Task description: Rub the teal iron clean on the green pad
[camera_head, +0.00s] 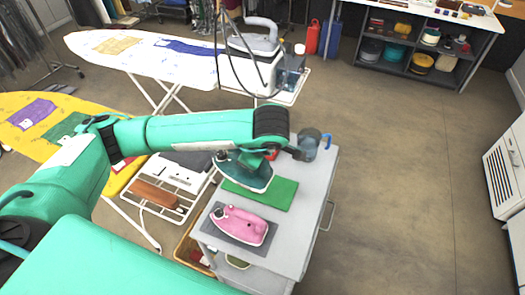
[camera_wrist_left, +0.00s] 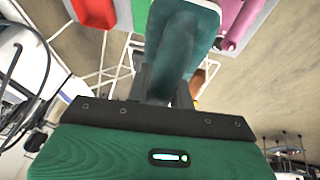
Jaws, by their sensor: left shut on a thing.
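The teal iron (camera_head: 243,172) hangs under my left arm over the back left part of the green pad (camera_head: 278,195) on the grey cart. I cannot tell whether its sole touches the pad. In the left wrist view the dark teal iron (camera_wrist_left: 178,45) fills the top middle, its handle between the fingers of my left gripper (camera_wrist_left: 165,88). That gripper is shut on the iron; in the head view its fingers are mostly hidden by the arm. A strip of the green pad (camera_wrist_left: 140,14) shows beside the iron. My right gripper is not in view.
A pink iron (camera_head: 241,226) stands on a dark grey mat (camera_head: 222,238) at the cart's (camera_head: 310,213) front. A grey-blue jug (camera_head: 309,147) is at the back corner, with a small red thing near it. Ironing boards (camera_head: 85,60) stand left. The floor to the right is clear.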

